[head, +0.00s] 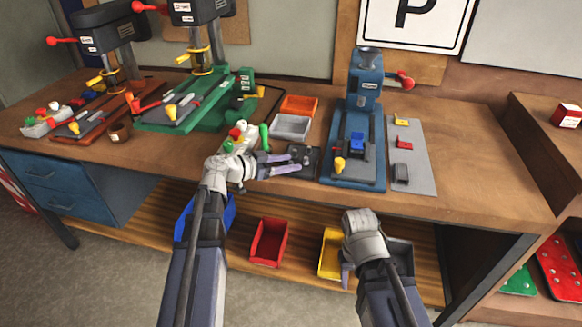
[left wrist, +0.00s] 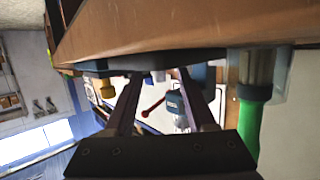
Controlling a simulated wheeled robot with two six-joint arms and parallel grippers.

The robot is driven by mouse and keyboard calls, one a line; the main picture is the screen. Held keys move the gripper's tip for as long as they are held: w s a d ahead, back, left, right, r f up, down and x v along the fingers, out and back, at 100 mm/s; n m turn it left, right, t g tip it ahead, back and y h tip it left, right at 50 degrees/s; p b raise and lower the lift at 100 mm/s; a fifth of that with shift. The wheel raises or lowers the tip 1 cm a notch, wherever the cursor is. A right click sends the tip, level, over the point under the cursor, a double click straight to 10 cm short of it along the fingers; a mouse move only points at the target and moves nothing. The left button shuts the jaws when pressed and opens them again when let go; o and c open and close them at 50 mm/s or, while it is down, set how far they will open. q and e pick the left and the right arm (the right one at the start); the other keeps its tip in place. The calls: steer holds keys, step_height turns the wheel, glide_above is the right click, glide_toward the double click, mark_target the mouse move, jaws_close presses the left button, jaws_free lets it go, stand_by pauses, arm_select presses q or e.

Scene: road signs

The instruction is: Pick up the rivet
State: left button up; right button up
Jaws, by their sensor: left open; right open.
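My left gripper (head: 287,162) is open above the bench's front edge. Its two fingers point right, toward a small dark plate (head: 303,170) with small grey round parts on it. One of these parts may be the rivet, but they are too small to tell. In the left wrist view, the left gripper (left wrist: 158,78) shows two spread fingers with nothing clearly held between them.
A blue press (head: 366,80) stands right of the plate. Grey (head: 290,127) and orange (head: 299,105) trays lie behind it. Green bottles (head: 264,137) stand close behind the left gripper. Red (head: 269,243) and yellow (head: 331,254) bins sit below. The bench's right end (head: 480,160) is clear.

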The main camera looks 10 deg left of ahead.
arm_select(q)
steer(key=shift+w+d+f, duration=0.25)
steer(key=shift+w+d, duration=0.2)
steer(key=shift+w, duration=0.1)
steer(key=shift+c, duration=0.3)
jaws_close()
